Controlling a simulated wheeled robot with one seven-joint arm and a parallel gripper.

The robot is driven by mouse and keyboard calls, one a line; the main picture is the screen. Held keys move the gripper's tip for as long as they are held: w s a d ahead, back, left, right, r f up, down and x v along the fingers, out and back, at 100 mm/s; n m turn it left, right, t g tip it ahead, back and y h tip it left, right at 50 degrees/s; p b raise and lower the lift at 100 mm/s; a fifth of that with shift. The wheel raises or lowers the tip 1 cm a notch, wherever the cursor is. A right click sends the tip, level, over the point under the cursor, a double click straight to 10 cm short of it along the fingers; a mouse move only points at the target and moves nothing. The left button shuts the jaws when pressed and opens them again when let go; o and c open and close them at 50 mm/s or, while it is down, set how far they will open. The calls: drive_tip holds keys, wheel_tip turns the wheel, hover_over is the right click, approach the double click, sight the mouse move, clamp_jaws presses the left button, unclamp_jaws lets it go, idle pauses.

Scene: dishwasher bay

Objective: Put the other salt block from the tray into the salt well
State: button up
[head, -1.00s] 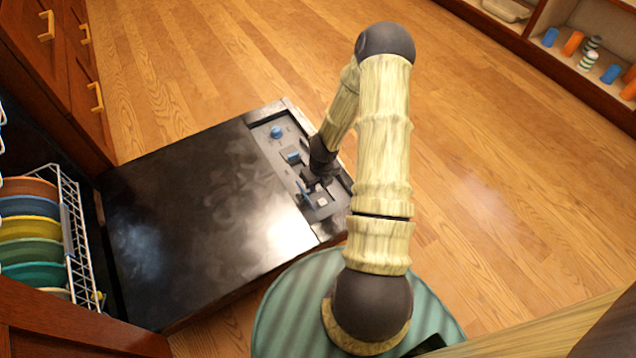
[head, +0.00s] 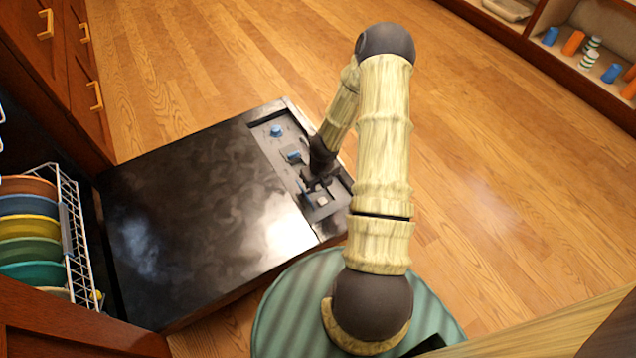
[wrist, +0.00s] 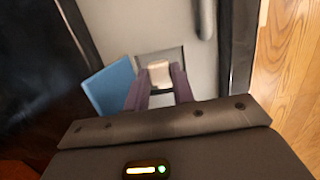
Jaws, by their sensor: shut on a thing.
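My gripper (wrist: 160,80) points down at the grey panel at the end of the open dishwasher door. Its purple fingers are shut on a pale salt block (wrist: 159,69). The block is over or in a square grey recess, the salt well (wrist: 174,54); how deep it sits, I cannot tell. A blue flap (wrist: 111,86) stands beside the recess, to the left of the fingers. In the head view my gripper (head: 318,188) is at the panel's near part, partly hidden by my arm.
The black door (head: 190,220) lies open and flat. A round blue cap (head: 276,131) and another blue part (head: 294,156) are farther along the panel. A rack of plates (head: 65,235) is at left. A shelf at upper right holds a pale tray (head: 507,9) and several small containers. Wooden floor is clear.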

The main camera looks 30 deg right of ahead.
drive_tip(key=shift+f+b, duration=1.7)
drive_tip(key=shift+f, duration=0.45)
idle(2.4)
drive_tip(key=o, duration=1)
drive_tip(key=shift+o, duration=0.2)
drive_tip(key=shift+r, duration=0.1)
drive_tip(key=shift+r+p, duration=3.3)
drive_tip(key=shift+r, duration=0.1)
